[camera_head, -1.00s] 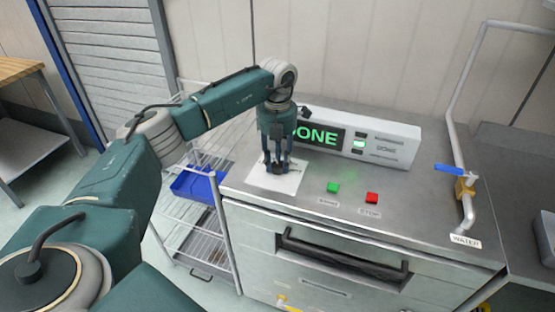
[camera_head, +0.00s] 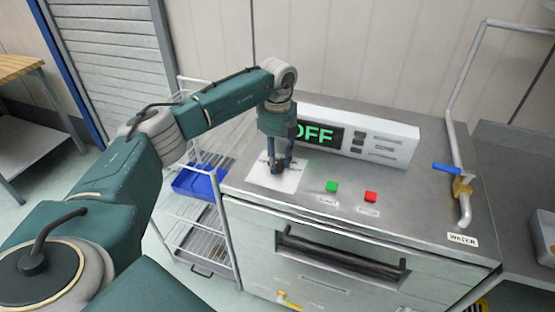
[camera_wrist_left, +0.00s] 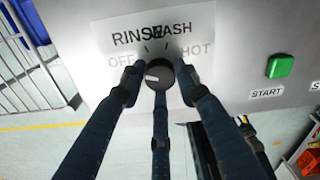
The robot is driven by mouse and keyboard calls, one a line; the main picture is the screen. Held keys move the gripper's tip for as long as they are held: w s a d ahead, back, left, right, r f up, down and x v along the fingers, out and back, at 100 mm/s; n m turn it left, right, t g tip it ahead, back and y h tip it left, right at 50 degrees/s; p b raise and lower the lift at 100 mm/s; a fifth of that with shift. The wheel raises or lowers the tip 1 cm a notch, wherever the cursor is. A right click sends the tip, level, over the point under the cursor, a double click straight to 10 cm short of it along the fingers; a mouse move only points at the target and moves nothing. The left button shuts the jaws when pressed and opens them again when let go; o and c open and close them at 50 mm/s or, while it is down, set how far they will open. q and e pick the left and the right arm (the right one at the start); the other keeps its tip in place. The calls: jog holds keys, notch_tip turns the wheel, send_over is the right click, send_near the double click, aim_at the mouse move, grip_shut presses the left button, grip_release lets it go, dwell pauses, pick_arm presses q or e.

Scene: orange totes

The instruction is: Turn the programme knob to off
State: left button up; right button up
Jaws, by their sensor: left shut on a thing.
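The dark round programme knob (camera_wrist_left: 158,75) sits on a white label plate (camera_wrist_left: 190,22) marked OFF, RINSE, WASH and HOT. Its pale pointer mark faces left, toward the OFF side. My left gripper (camera_head: 277,168) points down onto the plate, with its fingers shut around the knob. In the wrist view the fingers (camera_wrist_left: 158,82) close on it from the sides and below. In the head view the knob is mostly hidden by the fingers. The display (camera_head: 335,136) reads OFF in green, its left part covered by my wrist. My right gripper is not in view.
A green START button (camera_head: 332,186) and a red STOP button (camera_head: 370,196) are to the right of the plate. A blue-handled water valve (camera_head: 450,168) stands farther right. A wire rack with a blue tray (camera_head: 196,183) is at the left.

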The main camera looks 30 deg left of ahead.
aim_at(277, 163)
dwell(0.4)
pick_arm(q)
jog(key=o, duration=1.2)
jog(key=shift+c, duration=0.2)
notch_tip(277, 163, up, 12)
